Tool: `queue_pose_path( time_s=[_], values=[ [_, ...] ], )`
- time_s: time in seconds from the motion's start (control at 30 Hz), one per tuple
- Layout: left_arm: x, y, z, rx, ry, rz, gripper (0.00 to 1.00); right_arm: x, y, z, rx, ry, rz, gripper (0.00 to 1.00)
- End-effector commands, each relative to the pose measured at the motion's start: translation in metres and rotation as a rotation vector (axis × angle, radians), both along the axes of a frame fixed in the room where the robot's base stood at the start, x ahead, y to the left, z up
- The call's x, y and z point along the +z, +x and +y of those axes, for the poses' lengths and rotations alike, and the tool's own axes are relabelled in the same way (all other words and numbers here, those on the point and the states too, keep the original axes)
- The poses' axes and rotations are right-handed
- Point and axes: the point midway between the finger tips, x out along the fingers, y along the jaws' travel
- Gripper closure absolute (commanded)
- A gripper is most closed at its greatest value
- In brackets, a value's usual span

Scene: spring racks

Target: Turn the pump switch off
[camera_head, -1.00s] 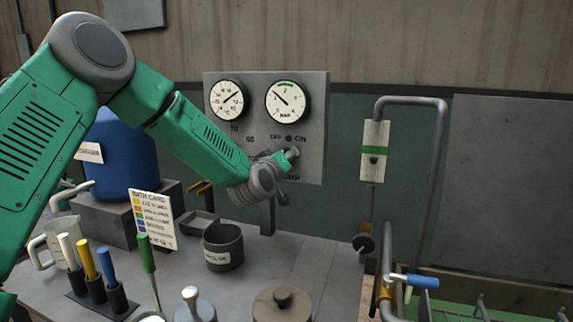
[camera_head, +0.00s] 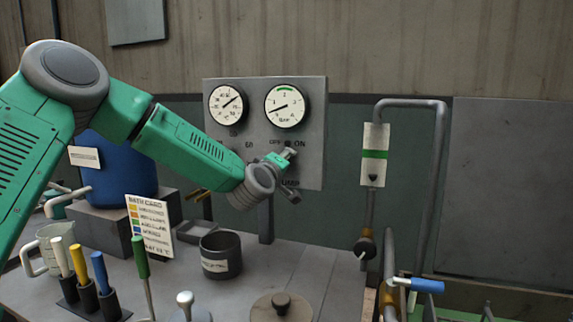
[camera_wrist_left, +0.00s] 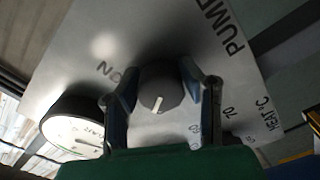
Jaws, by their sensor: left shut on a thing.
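The grey control panel (camera_head: 312,105) stands upright behind the bench, with OFF, ON and PUMP lettering on its lower right. My left gripper (camera_head: 286,170) reaches it from the left and covers much of that lettering. In the left wrist view, the dark round pump switch knob (camera_wrist_left: 158,86) sits between the two fingers of my left gripper (camera_wrist_left: 165,92), which is shut on it. The knob's white mark points toward the bottom of that view, away from the word ON. The OFF word is not clear there. My right gripper is not in view.
Two round gauges, left (camera_head: 228,103) and right (camera_head: 284,106), sit above the switch. A dark pot (camera_head: 221,255), a bath card (camera_head: 150,228) and several coloured-handled tools stand on the bench. A bent pipe (camera_head: 441,170) and a blue-handled valve (camera_head: 425,285) are at the right.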

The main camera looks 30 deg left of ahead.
Motion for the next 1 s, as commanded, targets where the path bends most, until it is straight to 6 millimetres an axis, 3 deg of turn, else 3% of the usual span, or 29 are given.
queue_pose_path(
  time_s=[0.23,0.27,0.3,0.73,1.0],
  values=[
    [-0.001,0.000,0.002,0.003,-0.002,0.001,0.95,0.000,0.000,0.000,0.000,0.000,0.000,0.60],
    [-0.001,0.000,0.002,0.003,-0.002,0.001,0.55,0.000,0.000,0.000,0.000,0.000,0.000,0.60],
    [-0.001,0.000,0.001,0.003,-0.002,0.001,0.44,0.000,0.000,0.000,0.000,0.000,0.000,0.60],
    [0.000,-0.008,-0.002,0.000,-0.001,0.001,0.44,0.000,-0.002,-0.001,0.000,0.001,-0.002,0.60],
    [-0.001,-0.058,-0.013,-0.001,-0.003,0.002,0.44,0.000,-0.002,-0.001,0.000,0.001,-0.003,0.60]
  ],
)
